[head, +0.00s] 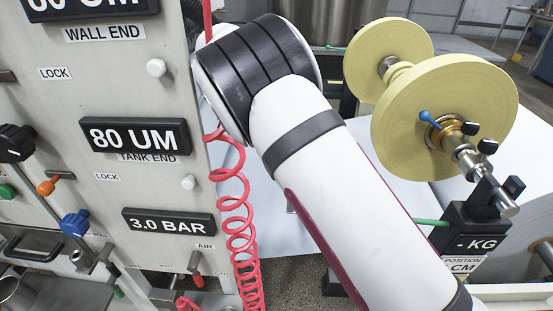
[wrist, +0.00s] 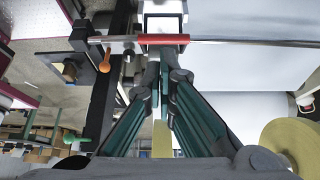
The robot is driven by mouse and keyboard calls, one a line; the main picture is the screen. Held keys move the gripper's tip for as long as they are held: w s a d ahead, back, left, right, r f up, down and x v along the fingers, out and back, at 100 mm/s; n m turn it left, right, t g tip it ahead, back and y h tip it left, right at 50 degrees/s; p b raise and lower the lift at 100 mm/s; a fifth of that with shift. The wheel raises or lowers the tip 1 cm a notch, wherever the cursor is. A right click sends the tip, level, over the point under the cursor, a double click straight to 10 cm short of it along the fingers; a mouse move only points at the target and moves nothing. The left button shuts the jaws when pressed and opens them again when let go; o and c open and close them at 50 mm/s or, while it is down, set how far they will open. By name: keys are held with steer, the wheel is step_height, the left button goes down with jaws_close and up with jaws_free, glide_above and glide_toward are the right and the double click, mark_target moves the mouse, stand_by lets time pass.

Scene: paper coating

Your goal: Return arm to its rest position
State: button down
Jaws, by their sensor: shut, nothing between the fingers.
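My gripper (wrist: 163,62) shows in the wrist view, its two dark green fingers meeting at the tips. It is shut and holds nothing. Its tips appear close to a red sleeve (wrist: 163,39) on a metal bar under a white block; I cannot tell whether they touch. In the head view my white arm crosses the middle of the picture from lower right to upper left. The gripper itself is hidden there.
A machine panel (head: 100,190) with displays, knobs and levers stands close on the left. A coiled red air hose (head: 237,220) hangs beside it. Yellow rolls (head: 445,110) sit on a shaft at the right. White paper (wrist: 255,65) spans the wrist view's right side.

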steer(key=shift+d+r, duration=0.15)
steer(key=shift+r, duration=0.7)
steer(key=s+d+r+n+y, duration=0.5)
steer(key=s+d+r+n, duration=0.2)
steer(key=s+d+r, duration=0.95)
steer(key=s+d+n+y, duration=0.1)
steer(key=s+d+n, duration=0.2)
steer(key=s, duration=0.4)
steer(key=s+d+n, duration=0.3)
steer(key=s+d, duration=0.1)
steer(key=s, duration=0.3)
steer(key=s+f+n+t, duration=0.2)
steer(key=s+f+n, duration=0.3)
steer(key=s, duration=0.7)
step_height(320, 180, up, 16)
steer(key=d+t+p, duration=0.1)
steer(key=t+p, duration=0.1)
steer(key=p, duration=1.2)
steer(key=shift+f, duration=0.25)
